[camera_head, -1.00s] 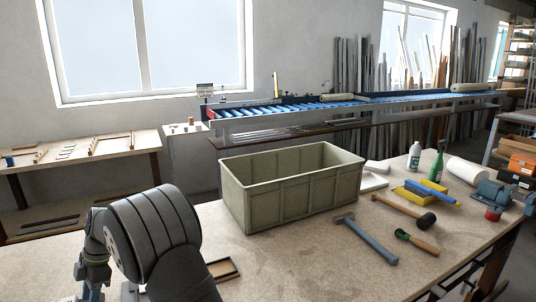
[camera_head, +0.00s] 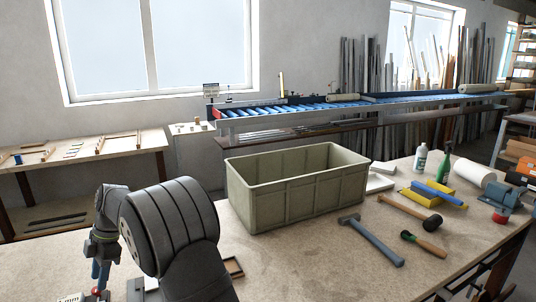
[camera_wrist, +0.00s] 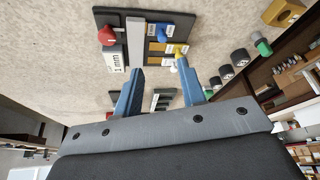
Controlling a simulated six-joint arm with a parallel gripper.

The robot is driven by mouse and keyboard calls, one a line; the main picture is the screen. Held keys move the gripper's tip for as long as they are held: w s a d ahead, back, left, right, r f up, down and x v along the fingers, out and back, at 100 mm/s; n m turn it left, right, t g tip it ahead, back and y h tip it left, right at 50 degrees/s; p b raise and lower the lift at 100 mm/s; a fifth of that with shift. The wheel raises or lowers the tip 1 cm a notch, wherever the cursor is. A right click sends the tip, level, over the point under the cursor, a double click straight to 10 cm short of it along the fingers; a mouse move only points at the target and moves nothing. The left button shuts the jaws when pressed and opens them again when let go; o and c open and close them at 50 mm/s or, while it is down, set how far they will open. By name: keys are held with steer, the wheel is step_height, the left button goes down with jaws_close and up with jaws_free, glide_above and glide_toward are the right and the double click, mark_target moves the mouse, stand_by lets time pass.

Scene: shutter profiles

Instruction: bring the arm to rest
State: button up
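My gripper (camera_wrist: 160,68) is open in the wrist view, its two blue fingers apart with nothing held between them. Beyond the fingertips lies a dark board (camera_wrist: 160,15) with grey and yellow pieces, a red knob (camera_wrist: 107,36) and a small label. My gripper also shows at the lower left of the head view, pointing down, beside my large dark arm link. Its fingertips are small there. A red knob (camera_head: 97,292) shows just below it at the picture's bottom edge. My arm link hides part of the bench (camera_head: 300,262).
An open, empty-looking green bin (camera_head: 297,192) stands mid-bench. A small wooden frame (camera_head: 233,267) lies by my arm.

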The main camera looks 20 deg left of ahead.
steer(key=x, duration=1)
steer(key=shift+s+f, duration=0.1)
steer(key=shift+s, duration=0.05)
steer(key=shift+s+d, duration=0.6)
steer(key=o, duration=1.4)
steer(key=w+a+r+m+t+y, duration=0.1)
steer(key=w+a+r+m, duration=0.1)
steer(key=r+m, duration=0.9)
steer(key=w+a+r+m+t+y, duration=0.1)
steer(key=w+r+m+t+y, duration=0.1)
steer(key=r+m, duration=0.9)
steer(key=shift+m, duration=0.4)
steer(key=x, duration=1)
steer(key=shift+s+f, duration=0.3)
steer(key=shift+f, duration=0.1)
steer(key=shift+r, duration=0.1)
